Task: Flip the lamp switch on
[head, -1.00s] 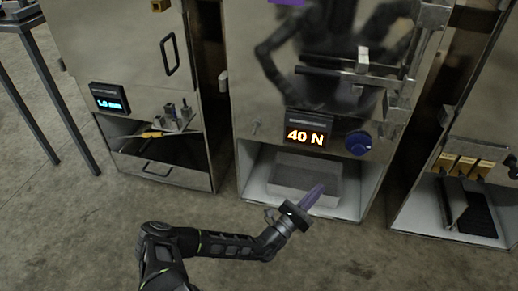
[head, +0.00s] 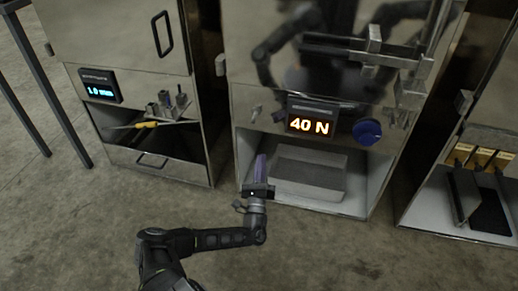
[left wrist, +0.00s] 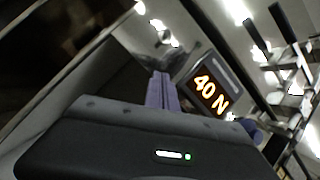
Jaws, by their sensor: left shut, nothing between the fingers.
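A small metal toggle switch (head: 255,114) sticks out of the front panel of the middle trailer (head: 262,98), left of the orange "40 N" display (head: 311,122). I take it for the lamp switch; its on or off position is too small to tell. My left gripper (head: 261,158) is shut and empty, its purple fingers pointing up. It is below the toggle in the picture, in front of the open lower bay, apart from the switch. In the left wrist view the shut fingers (left wrist: 161,84) point towards the panel, left of the display (left wrist: 209,94). My right gripper is not in view.
A blue knob (head: 367,131) sits right of the display, with metal bars and brackets (head: 375,48) above. A grey block (head: 305,172) fills the lower bay. The left trailer (head: 120,40) holds a yellow-handled tool (head: 146,125). Concrete floor in front is clear.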

